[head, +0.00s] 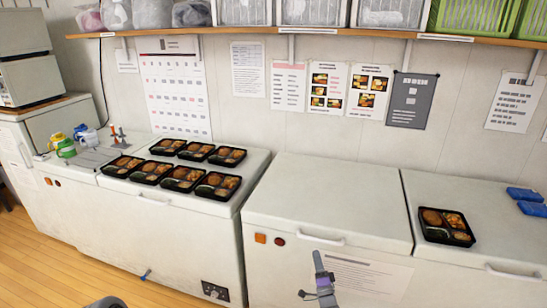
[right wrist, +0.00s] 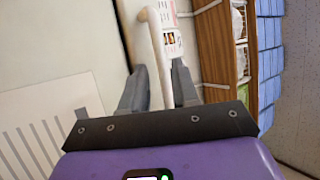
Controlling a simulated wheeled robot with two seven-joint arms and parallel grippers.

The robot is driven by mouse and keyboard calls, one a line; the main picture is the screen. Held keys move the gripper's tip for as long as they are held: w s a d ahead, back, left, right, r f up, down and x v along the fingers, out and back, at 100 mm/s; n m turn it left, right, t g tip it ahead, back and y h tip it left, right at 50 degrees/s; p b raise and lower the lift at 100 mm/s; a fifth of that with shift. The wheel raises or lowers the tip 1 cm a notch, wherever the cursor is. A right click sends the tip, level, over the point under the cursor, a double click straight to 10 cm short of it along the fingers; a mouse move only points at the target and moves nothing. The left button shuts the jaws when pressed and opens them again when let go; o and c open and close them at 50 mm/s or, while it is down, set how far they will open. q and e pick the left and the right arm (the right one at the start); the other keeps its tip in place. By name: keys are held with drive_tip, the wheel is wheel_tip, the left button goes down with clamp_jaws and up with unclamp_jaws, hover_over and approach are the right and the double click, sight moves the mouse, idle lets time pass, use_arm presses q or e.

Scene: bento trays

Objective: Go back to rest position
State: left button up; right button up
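My right gripper (head: 318,256) is at the bottom middle of the head view, pointing up just below the white handle (head: 323,241) of the middle chest freezer. In the right wrist view its two grey fingers (right wrist: 160,66) stand apart. The pale handle bar (right wrist: 156,45) shows between them. I cannot tell whether either finger touches it. A grey rounded piece at the bottom left edge of the head view may be part of my left arm. No left gripper fingers show.
Several filled bento trays (head: 183,178) sit on the left freezer's lid (head: 225,199). One more tray (head: 446,226) and blue packs (head: 525,194) are on the right freezer. The middle freezer's lid (head: 335,200) is shut and clear. A shelf (head: 270,30) with crates runs above.

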drive_tip(key=a+n+g+y, duration=0.7)
drive_tip(key=a+g+y, duration=0.3)
drive_tip(key=a, duration=1.1)
drive_tip(key=s+a+f+n+g, duration=0.3)
drive_tip(key=s+a+f+g, duration=0.2)
drive_tip(key=s+a+g, duration=0.3)
drive_tip(key=s+d+f+n+g+h, duration=0.1)
drive_tip(key=s+d+f+g+h, duration=0.3)
drive_tip(key=s, duration=0.6)
drive_tip(key=s+a+f+n+h, duration=0.1)
drive_tip(key=s+f, duration=0.4)
drive_tip(key=s, duration=0.5)
drive_tip(key=s+d+r+h, duration=0.1)
drive_tip(key=s+d+h, duration=0.1)
drive_tip(key=s+d, duration=0.4)
drive_tip(key=s+d+r+g+h, duration=0.1)
drive_tip(key=s+d, duration=0.5)
drive_tip(key=s, duration=0.7)
drive_tip(key=shift+d+r+m+h, duration=0.2)
drive_tip(key=shift+d+m+h, duration=0.1)
drive_tip(key=shift+h, duration=0.1)
